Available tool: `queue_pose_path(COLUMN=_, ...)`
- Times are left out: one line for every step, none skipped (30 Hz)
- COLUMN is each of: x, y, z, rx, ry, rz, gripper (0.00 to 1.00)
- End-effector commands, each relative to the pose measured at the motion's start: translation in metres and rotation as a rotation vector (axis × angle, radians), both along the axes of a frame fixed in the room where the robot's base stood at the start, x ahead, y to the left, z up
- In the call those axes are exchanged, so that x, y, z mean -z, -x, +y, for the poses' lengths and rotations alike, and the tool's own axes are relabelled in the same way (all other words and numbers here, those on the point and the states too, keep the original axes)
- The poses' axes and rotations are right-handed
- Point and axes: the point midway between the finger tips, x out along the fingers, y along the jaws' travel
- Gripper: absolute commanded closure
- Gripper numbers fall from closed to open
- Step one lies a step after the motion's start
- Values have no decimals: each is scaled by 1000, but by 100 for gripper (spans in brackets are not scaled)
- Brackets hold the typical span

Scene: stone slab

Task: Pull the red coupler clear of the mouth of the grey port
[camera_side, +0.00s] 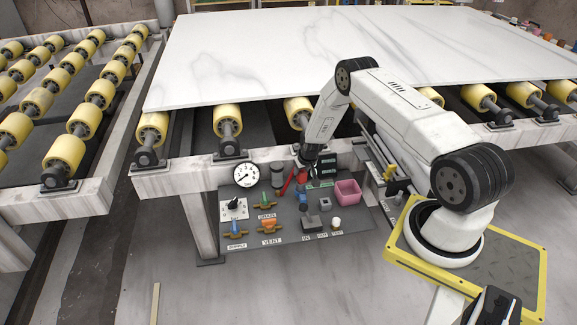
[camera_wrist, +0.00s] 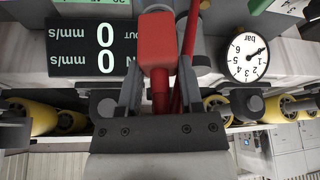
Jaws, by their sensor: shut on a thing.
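The red coupler (camera_wrist: 159,45) lies between the two fingers of my gripper (camera_wrist: 160,82) in the wrist view, with its narrower red stem toward the palm. My gripper is shut on it. In the side view my gripper (camera_side: 304,168) is low over the grey panel, with red of the coupler (camera_side: 301,177) just below it. A grey part, possibly the port (camera_wrist: 157,8), shows at the coupler's far end in the wrist view. I cannot tell whether the coupler is still inside its mouth. A thin red hose or bar (camera_wrist: 186,50) runs beside the coupler.
A pressure gauge (camera_side: 246,174) and grey cylinder (camera_side: 277,170) stand left of my gripper. Coloured valves (camera_side: 268,226) and a grey block (camera_side: 312,223) are in front. The stone slab (camera_side: 240,60) lies on rollers behind.

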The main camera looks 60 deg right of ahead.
Motion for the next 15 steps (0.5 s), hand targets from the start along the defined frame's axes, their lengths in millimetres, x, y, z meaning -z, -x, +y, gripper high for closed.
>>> queue_pose_path(x=-2, y=0, z=0, rx=0, ry=1, rz=-1, gripper=100)
queue_pose_path(x=-3, y=0, z=0, rx=0, ry=1, rz=-1, gripper=100)
queue_pose_path(x=-4, y=0, z=0, rx=0, ry=1, rz=-1, gripper=100)
queue_pose_path(x=-5, y=0, z=0, rx=0, ry=1, rz=-1, gripper=100)
queue_pose_path(x=-6, y=-1, z=0, rx=0, ry=1, rz=-1, gripper=100)
queue_pose_path(x=-7, y=-1, z=0, rx=1, ry=1, rz=-2, gripper=100)
queue_pose_path(x=-8, y=-1, z=0, rx=1, ry=1, rz=-2, gripper=100)
queue_pose_path(x=-9, y=-1, z=0, rx=1, ry=1, rz=-2, gripper=100)
queue_pose_path(x=-10, y=-1, z=0, rx=1, ry=1, rz=-2, gripper=100)
queue_pose_path(x=-11, y=-1, z=0, rx=1, ry=1, rz=-2, gripper=100)
queue_pose_path(x=-12, y=-1, z=0, rx=1, ry=1, rz=-2, gripper=100)
queue_pose_path(x=-13, y=0, z=0, rx=1, ry=0, rz=-1, gripper=100)
queue_pose_path(x=-13, y=0, z=0, rx=1, ry=0, rz=-1, gripper=100)
queue_pose_path(x=-14, y=0, z=0, rx=1, ry=0, rz=-1, gripper=100)
queue_pose_path(x=-15, y=0, z=0, rx=1, ry=0, rz=-1, gripper=100)
